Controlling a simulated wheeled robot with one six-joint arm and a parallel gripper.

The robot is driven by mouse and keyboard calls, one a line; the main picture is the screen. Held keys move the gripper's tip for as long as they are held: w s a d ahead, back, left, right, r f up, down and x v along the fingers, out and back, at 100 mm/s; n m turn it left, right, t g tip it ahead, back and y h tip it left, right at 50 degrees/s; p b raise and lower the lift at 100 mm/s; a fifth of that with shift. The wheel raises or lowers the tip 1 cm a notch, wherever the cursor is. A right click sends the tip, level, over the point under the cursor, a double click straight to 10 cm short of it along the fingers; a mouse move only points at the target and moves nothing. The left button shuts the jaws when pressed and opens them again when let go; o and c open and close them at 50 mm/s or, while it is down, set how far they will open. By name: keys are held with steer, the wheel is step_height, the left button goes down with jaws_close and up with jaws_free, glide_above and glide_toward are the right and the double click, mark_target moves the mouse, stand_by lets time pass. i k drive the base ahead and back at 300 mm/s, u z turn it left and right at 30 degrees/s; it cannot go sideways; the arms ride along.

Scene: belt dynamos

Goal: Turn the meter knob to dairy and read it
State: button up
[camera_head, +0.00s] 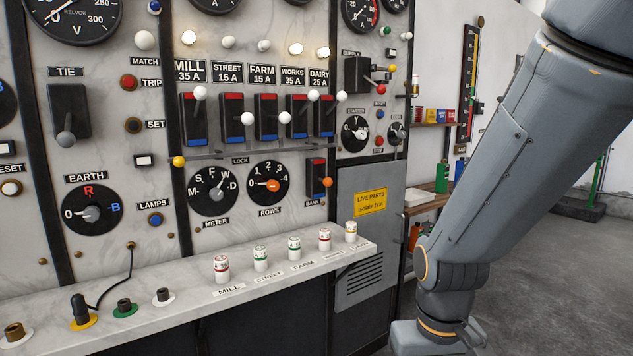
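The meter knob (213,192) is a grey knob on a round black dial marked M, S, F, W and D, above the METER label (216,222). Its pointer appears to lean up and right, near W; the exact mark is hard to tell. D is at the dial's right. The meter marked A (225,3) at the top is cut off by the frame edge, so its needle is hidden. The DAIRY 25 A label (319,79) sits above a switch (325,115) whose white ball is up. My arm hangs at the right; my gripper is out of view.
The ROWS knob (270,184) is right of the meter dial, with a bank switch (316,180) beyond. A marble shelf (200,306) with several fuses juts out below. A lock rod with a yellow ball (179,162) crosses above the dials. Open floor lies right.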

mark_target(216, 195)
steer(key=u, duration=0.5)
steer(key=i, duration=0.9)
